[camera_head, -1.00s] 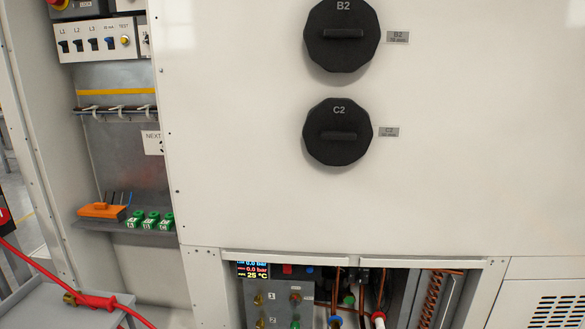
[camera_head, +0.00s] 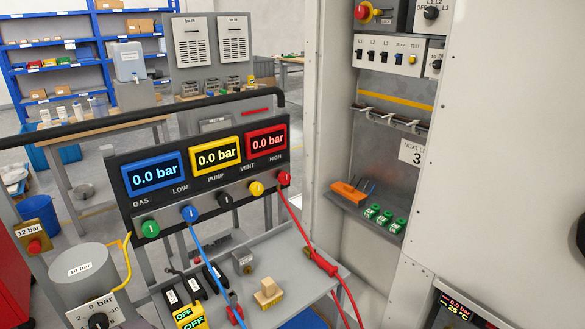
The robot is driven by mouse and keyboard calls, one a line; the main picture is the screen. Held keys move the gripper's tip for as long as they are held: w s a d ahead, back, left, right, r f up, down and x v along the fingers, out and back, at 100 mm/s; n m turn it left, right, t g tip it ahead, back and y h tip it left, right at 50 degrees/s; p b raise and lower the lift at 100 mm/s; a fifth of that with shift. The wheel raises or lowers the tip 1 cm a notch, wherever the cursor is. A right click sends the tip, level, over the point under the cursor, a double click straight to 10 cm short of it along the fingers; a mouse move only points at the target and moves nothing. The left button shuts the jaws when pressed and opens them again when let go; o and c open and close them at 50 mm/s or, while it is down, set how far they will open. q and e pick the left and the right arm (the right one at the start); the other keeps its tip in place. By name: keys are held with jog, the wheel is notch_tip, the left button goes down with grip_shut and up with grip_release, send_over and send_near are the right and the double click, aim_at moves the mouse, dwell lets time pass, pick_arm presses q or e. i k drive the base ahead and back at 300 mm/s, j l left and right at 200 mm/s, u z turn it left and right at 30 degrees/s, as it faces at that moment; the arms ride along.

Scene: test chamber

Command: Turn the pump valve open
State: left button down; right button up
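The gauge panel (camera_head: 128,184) stands left of centre. It has blue, yellow and red displays, all reading 0.0 bar. Below them are the labels GAS, LOW, PUMP, VENT and HIGH over a row of knobs. The pump valve (camera_head: 225,199) is the black knob in the middle of the row, below and right of the PUMP label. The blue knob (camera_head: 189,213) is on its left and the yellow knob (camera_head: 256,188) on its right. Neither of my grippers is in view.
A red hose (camera_head: 303,231) and a blue hose (camera_head: 208,262) hang from the panel over a grey shelf (camera_head: 305,284) with small parts. A dark rail (camera_head: 130,117) runs above the panel. A grey cylinder (camera_head: 80,270) stands at left, an open cabinet (camera_head: 345,245) at right.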

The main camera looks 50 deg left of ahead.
aim_at(225, 200)
jog(key=u, duration=0.45)
jog(key=k+j+u, duration=0.1)
jog(key=u, duration=0.85)
jog(key=j+u, duration=0.15)
jog(key=u, duration=0.3)
jog(key=k, duration=0.05)
